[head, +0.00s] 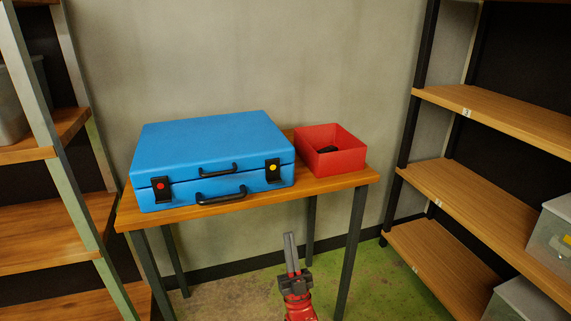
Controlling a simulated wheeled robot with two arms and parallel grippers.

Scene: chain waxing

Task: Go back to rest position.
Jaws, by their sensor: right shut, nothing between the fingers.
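My right gripper (291,253) points up at the lower middle of the head view, in front of the table and below its top. Its two grey fingers are together with nothing between them. It is apart from the things on the table. My left gripper does not show. A blue case (210,145) with black handles lies closed on the wooden table (345,182). It has a latch with a red dot and a latch with a yellow dot. A red open box (345,162) stands to the right of the case, with a small dark object (327,149) inside.
A grey wall (290,60) is behind the table. Green and brown floor (390,285) is free at the lower right.

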